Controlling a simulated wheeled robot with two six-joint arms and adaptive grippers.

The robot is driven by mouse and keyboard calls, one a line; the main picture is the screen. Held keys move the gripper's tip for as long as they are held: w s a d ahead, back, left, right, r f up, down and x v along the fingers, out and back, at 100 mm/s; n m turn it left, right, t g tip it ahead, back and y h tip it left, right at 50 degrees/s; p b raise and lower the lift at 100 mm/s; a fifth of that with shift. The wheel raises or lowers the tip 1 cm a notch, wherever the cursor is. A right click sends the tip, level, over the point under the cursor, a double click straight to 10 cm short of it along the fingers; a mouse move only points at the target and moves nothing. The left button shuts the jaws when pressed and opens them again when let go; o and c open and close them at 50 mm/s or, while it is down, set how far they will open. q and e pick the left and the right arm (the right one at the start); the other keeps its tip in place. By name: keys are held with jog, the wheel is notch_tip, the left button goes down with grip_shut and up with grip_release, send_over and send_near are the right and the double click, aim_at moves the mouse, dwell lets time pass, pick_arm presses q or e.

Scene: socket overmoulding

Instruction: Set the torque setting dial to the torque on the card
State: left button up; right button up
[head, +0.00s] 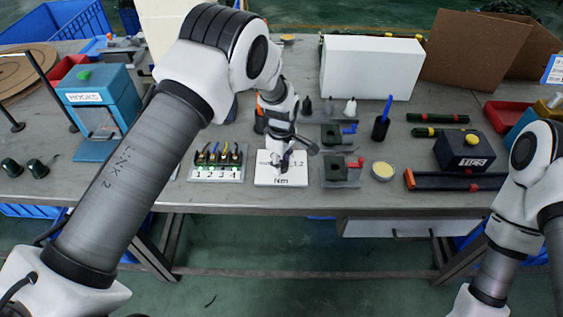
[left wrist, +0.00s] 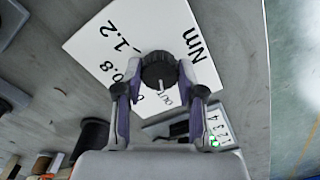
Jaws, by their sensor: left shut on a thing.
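The torque setting dial (left wrist: 158,68) is a black ribbed knob on a white plate (left wrist: 165,14) marked Nm, with 0.8 and 1.2 legible. A white pointer line on the knob faces toward the gripper side of the wrist view; the lettering there is partly hidden. My left gripper (left wrist: 160,77) is shut on the dial, one finger on each side. In the head view the plate (head: 265,181) lies near the table's front edge, with my left gripper (head: 281,163) over it, hiding much of the dial. My right gripper is out of view. No torque card is readable.
A numbered board with several coloured wires (head: 216,172) lies left of the plate. Black fixtures (head: 340,178) stand right of it. A white box (head: 371,66) is behind. A blue-edged card (head: 553,70) at the far right is too small to read.

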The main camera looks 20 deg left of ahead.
pick_arm(q)
jog(key=shift+s+f+m, duration=0.1)
jog(key=shift+f+m, duration=0.05)
jog(key=shift+m, duration=0.15)
jog(key=m, duration=0.6)
jog(key=shift+p, duration=0.3)
jog(key=m, duration=0.7)
jog(key=shift+p, duration=0.4)
jog(key=m+p, duration=0.1)
jog(key=m, duration=0.5)
jog(key=shift+m, duration=0.3)
jog(key=m+p, duration=0.1)
jog(key=m, duration=0.5)
jog(key=shift+s+f+m, duration=0.1)
jog(key=shift+m, duration=0.2)
